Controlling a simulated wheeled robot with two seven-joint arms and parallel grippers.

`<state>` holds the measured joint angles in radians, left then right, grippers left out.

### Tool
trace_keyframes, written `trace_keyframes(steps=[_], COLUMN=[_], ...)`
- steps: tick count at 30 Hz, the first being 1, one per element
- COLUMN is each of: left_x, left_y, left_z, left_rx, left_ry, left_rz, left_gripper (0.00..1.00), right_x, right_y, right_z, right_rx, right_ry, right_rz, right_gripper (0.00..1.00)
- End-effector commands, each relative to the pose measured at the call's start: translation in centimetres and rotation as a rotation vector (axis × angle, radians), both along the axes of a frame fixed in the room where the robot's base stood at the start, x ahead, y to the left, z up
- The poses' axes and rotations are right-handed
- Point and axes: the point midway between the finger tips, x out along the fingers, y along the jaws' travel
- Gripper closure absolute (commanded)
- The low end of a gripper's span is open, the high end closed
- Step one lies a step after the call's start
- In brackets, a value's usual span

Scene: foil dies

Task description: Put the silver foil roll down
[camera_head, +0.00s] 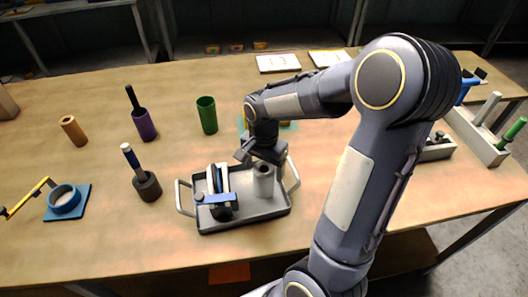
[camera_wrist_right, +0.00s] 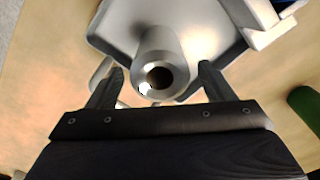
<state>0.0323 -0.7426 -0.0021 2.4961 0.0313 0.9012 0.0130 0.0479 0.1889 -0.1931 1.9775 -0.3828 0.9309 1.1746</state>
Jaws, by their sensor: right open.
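The silver foil roll (camera_head: 263,180) stands upright on the right part of the grey metal tray (camera_head: 245,213). It also shows in the right wrist view (camera_wrist_right: 160,62), with its hollow end facing the camera. My right gripper (camera_head: 262,160) is just above and behind the roll. In the right wrist view its two fingers (camera_wrist_right: 157,82) are spread wide, one on each side of the roll's end, with gaps between. My left gripper is not in view.
Beside the roll on the tray is a blue and black tool (camera_head: 218,195). A rack (camera_head: 474,132) is at right.

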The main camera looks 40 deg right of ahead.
Motion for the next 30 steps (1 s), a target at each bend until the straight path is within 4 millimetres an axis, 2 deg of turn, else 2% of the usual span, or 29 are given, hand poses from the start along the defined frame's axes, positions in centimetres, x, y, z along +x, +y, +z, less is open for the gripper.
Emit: trace_keyframes(steps=[12,20,23,30], left_x=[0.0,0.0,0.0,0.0], left_y=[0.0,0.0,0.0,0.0], left_z=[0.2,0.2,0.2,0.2], left_rx=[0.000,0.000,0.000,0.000], left_ry=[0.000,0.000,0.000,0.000], left_rz=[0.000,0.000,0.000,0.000], left_gripper=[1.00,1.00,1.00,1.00], right_x=[0.0,-0.4,-2.0,-9.2], right_y=[0.0,0.2,1.3,6.9], right_z=[8.6,11.1,11.5,11.5], right_rx=[0.001,0.010,0.050,0.133], right_ry=[-0.005,-0.013,-0.065,-0.363], right_rz=[0.001,0.021,0.122,0.610], right_gripper=[0.25,0.25,0.25,0.25])
